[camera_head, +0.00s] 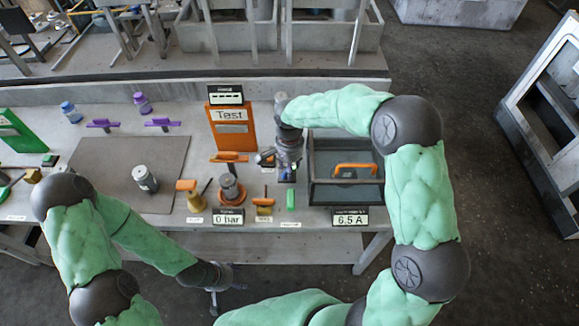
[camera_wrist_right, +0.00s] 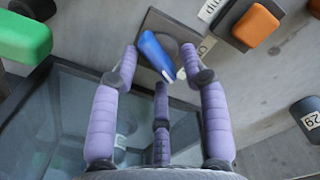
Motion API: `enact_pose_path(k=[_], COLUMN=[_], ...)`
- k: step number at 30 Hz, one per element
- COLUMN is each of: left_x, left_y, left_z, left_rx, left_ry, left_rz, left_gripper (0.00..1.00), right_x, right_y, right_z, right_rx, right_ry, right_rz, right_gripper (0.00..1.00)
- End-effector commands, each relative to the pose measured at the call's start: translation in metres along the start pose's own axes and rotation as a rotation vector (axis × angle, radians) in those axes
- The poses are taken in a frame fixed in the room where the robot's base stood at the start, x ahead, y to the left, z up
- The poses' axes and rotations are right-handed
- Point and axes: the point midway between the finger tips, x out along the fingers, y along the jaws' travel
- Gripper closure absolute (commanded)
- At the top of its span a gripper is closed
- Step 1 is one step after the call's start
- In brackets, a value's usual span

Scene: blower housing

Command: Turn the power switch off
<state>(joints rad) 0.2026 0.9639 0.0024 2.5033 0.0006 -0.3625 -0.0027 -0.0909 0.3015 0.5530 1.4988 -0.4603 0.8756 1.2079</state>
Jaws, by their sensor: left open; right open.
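The power switch appears to be a blue lever (camera_wrist_right: 155,55) on a dark square plate, seen in the right wrist view. It sits tilted, with a small pale tip at its lower end. My right gripper (camera_wrist_right: 160,68) is open, its purple-padded fingers spread on both sides of the lever; I cannot tell whether they touch it. In the head view my right gripper (camera_head: 284,160) hangs over the bench and mostly hides the switch. My left gripper (camera_head: 217,288) is open and empty, low in front of the bench edge, away from the switch.
A clear-walled box with an orange handle (camera_head: 355,170) stands right of my right gripper. A green block (camera_head: 290,198), a 6.5 A display (camera_head: 350,219), a 0 bar display (camera_head: 228,217) and an orange Test panel (camera_head: 232,127) are near. A grey mat (camera_head: 110,165) lies left.

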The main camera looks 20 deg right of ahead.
Motion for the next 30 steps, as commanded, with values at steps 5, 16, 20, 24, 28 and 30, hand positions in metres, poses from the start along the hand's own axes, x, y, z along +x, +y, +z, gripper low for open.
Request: enact_pose_path(k=[5,16,20,24,28,30], left_x=[0.000,-0.001,-0.003,-0.008,-0.015,-0.019], left_y=[0.000,0.000,0.001,0.003,0.005,0.007], left_z=[0.000,0.000,0.000,0.000,0.001,0.001], left_rx=[0.000,0.000,0.000,0.000,0.000,0.000], left_ry=[0.000,0.000,0.000,0.000,0.000,0.000], left_rz=[0.000,0.000,0.000,0.000,0.000,0.000], left_gripper=[0.38,0.38,0.38,0.38,0.38,0.38], right_x=[0.000,-0.001,-0.001,-0.001,-0.002,-0.003], right_y=[0.000,0.000,0.000,-0.001,-0.001,-0.002], right_z=[0.000,0.000,0.000,0.000,0.000,-0.001], right_rx=[0.000,-0.006,-0.033,-0.095,-0.185,-0.244], right_ry=[0.000,0.000,-0.001,-0.001,-0.001,-0.001], right_rz=[0.000,0.000,0.001,0.002,0.002,0.001], right_gripper=[0.72,1.00,1.00,1.00,1.00,1.00])
